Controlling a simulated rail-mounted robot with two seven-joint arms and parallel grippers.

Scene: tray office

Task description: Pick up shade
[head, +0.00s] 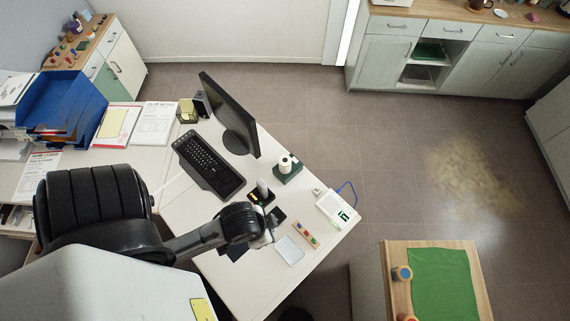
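I cannot make out with certainty which thing is the shade. A white rounded piece (286,163) stands on a dark green base (287,174) on the white desk, right of the monitor. My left arm comes in from the lower left and reaches over the desk. Its gripper (267,238) is low over the desk, mostly hidden behind the black wrist joint, so its fingers and anything between them cannot be made out. It is nearer the front than the white piece and apart from it. My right gripper is not in view.
A monitor (235,117), a keyboard (208,166), a white device (337,209), a strip with coloured pieces (306,234) and a pale flat tray (291,251) are on the desk (190,214). A cabinet with a green mat (441,284) stands lower right. Floor is open between.

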